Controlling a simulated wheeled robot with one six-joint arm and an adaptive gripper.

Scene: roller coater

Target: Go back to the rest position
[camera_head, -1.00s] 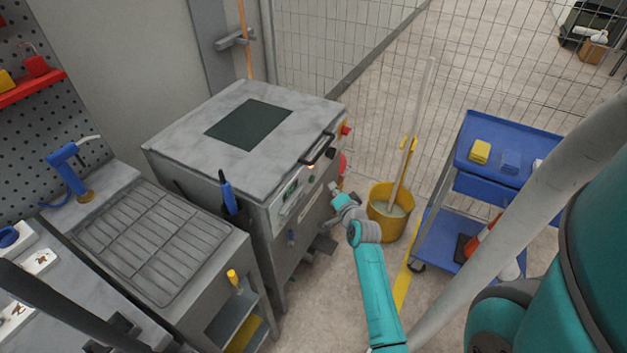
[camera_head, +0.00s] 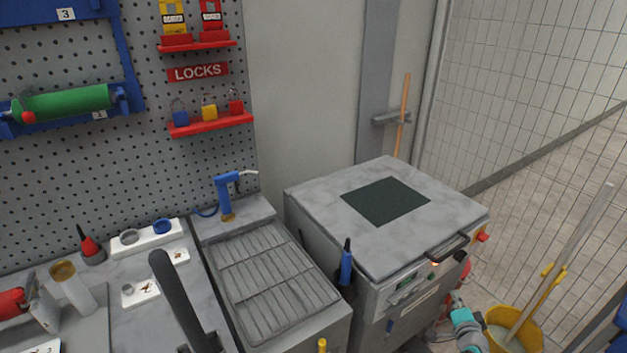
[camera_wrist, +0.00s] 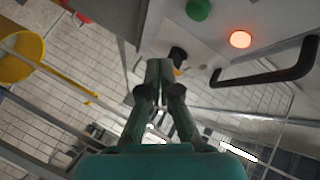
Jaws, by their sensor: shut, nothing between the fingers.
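My gripper (camera_wrist: 158,68) is shut and empty in the wrist view, its two dark green fingers together. The fingertips appear close to a black knob (camera_wrist: 177,56) on the pale machine panel; I cannot tell whether they touch. A green button (camera_wrist: 198,10), a lit red-orange lamp (camera_wrist: 240,39) and a black bar handle (camera_wrist: 265,76) are on that panel. In the head view, part of my teal and grey arm shows low at the right, beside the front of the grey machine (camera_head: 325,235). The fingers cannot be made out there.
A yellow mop bucket (camera_head: 525,338) stands right of the machine; it also shows in the wrist view (camera_wrist: 20,58). A wire mesh fence (camera_head: 530,110) is behind. A workbench with a ribbed tray (camera_head: 265,275) and a pegboard (camera_head: 60,190) with locks are at left.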

